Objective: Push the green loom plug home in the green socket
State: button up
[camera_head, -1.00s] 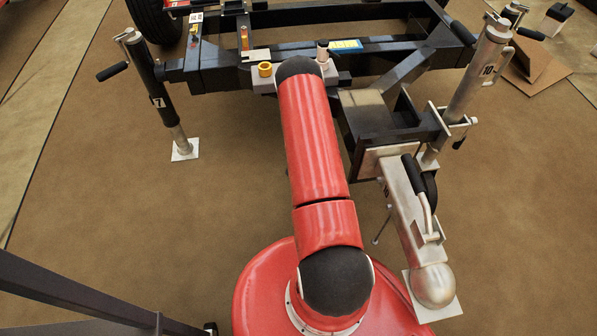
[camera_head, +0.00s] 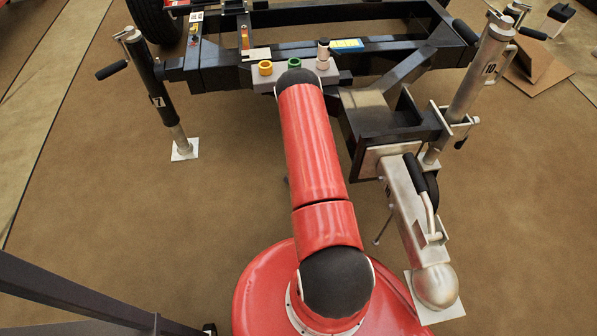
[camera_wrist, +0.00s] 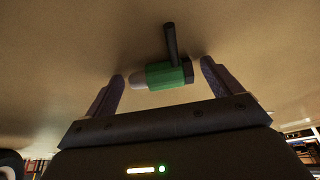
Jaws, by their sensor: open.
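The green loom plug (camera_wrist: 168,75) shows in the wrist view, a green body with a grey nose pointing left and a dark stem or cable rising from it. My gripper (camera_wrist: 162,72) is open. Its two fingers are on either side of the plug, with gaps visible; I cannot tell how far beyond the fingertips the plug is. The green socket (camera_head: 294,62) is a green ring on a grey block at the trailer frame in the head view, just beyond my arm's black joint. In the head view my gripper and the plug are hidden.
A black jack (camera_head: 155,85) stands left; a silver jack (camera_head: 483,80) and the coupler (camera_head: 415,210) are right. Brown floor lies open at left.

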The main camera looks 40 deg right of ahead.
jog(key=p+v, duration=0.1)
jog(key=v, duration=0.6)
jog(key=shift+d+r+p, duration=0.1)
jog(key=shift+d+p, duration=0.15)
jog(key=shift+p, duration=0.1)
jog(key=shift+s+r, duration=0.15)
jog(key=shift+r, duration=0.2)
